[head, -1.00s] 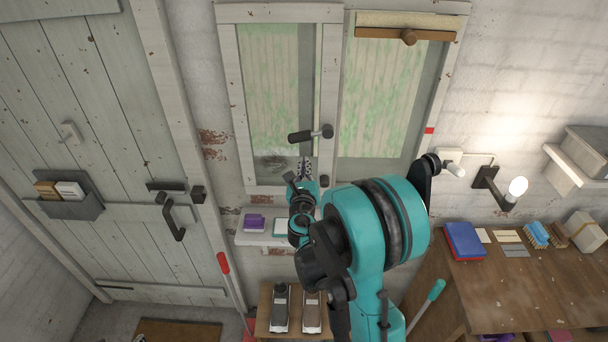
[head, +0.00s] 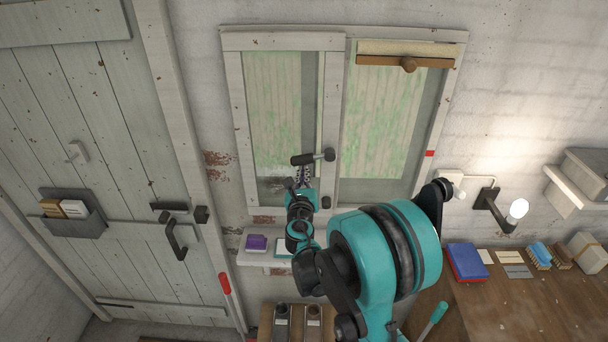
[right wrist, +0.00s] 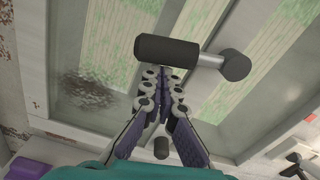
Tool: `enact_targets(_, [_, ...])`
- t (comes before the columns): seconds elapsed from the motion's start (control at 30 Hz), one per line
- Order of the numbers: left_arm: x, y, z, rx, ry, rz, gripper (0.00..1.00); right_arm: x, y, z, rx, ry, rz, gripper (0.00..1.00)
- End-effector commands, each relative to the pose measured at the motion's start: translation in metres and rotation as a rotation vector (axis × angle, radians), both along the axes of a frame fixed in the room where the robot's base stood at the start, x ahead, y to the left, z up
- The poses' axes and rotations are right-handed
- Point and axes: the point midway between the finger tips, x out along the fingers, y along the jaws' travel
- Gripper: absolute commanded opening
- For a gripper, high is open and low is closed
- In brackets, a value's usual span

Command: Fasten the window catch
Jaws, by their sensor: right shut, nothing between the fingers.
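The window (head: 275,110) has two framed panes with a pale green view behind. Its catch (head: 312,158) is a dark handle lying roughly level, its round pivot at the right on the middle frame post and its thick grip reaching left. In the right wrist view the catch (right wrist: 168,50) crosses the upper middle. My right gripper (head: 304,177) is just below the grip; its fingers (right wrist: 162,80) are shut and empty, their tips overlapping the grip's lower edge in the picture. I cannot tell if they touch. A small dark knob (head: 326,202) sits lower on the post. My left gripper is out of view.
A narrow sill shelf (head: 262,258) with a purple block (head: 257,243) is below the window. A lit wall lamp (head: 517,209) and a wooden bench (head: 520,300) stand right. A plank door (head: 110,150) is left. A roller (head: 406,54) hangs across the right pane's top.

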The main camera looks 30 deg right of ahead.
Motion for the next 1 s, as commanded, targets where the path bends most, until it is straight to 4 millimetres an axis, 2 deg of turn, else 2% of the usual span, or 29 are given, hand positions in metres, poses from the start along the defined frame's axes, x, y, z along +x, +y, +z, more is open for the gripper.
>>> enact_targets(0.57, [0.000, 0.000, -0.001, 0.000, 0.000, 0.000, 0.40, 0.003, 0.005, 0.011, 0.113, -0.070, 0.000, 0.00])
enact_targets(1.0, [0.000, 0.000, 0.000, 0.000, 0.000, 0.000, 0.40, 0.007, 0.011, 0.045, 0.431, -0.264, 0.001, 0.00])
